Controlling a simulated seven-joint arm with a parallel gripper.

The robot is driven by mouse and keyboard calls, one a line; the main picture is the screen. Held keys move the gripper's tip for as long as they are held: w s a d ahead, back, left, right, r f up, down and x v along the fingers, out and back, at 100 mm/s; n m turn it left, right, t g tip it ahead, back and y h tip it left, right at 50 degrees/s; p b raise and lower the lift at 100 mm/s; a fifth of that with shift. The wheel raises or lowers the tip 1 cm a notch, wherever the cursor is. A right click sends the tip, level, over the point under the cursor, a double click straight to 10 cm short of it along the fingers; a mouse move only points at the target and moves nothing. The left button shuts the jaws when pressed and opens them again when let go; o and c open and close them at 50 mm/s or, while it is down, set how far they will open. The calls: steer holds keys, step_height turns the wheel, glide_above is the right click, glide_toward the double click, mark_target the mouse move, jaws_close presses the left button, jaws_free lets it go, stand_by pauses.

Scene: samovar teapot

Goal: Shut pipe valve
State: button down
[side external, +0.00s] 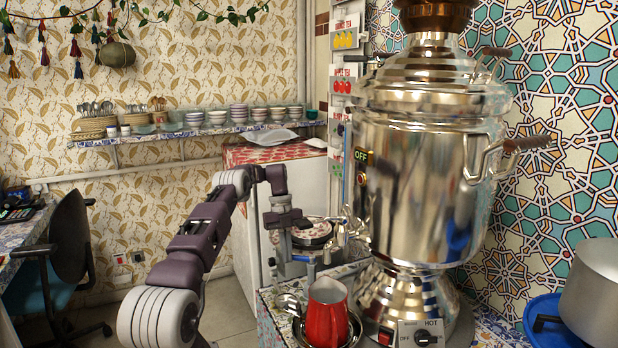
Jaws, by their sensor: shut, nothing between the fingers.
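The large chrome samovar (432,190) stands at the right on the counter. A metal tap with pipework (346,226) shows at its left side; its parts are small, and I cannot tell the valve's handle position. My gripper (304,223) is at picture centre, left of the tap, shut and empty. It appears apart from the tap, though depth is hard to judge.
A red cup (327,312) stands in a metal bowl below the tap. A white cabinet (250,232) is behind my arm. A metal pot (592,290) on a blue plate (536,318) is at the right edge. A dish shelf (190,131) runs along the back wall.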

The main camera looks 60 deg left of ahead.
steer(key=w+d+n+t+y, duration=0.1)
steer(key=w+d+n+t, duration=0.3)
steer(key=d+n, duration=0.65)
step_height(320, 180, up, 29)
steer(key=d+r+n+g+y, duration=0.15)
steer(key=d+r, duration=0.25)
steer(key=d, duration=0.5)
steer(key=s+d+n+t, duration=0.1)
steer(key=s+d+n, duration=0.15)
steer(key=d, duration=0.45)
steer(key=s+d+n, duration=0.1)
steer(key=s+d, duration=0.3)
steer(key=d, duration=0.2)
steer(key=s+d+f+n+t, duration=0.1)
steer(key=s+d+f, duration=0.3)
steer(key=s, duration=0.4)
steer(key=s+d+f+n+t+y, duration=0.1)
steer(key=s+d+f+n, duration=0.2)
steer(key=s+d+f, duration=0.2)
steer(key=s+d, duration=0.1)
steer(key=s, duration=0.2)
steer(key=shift+d, duration=0.25)
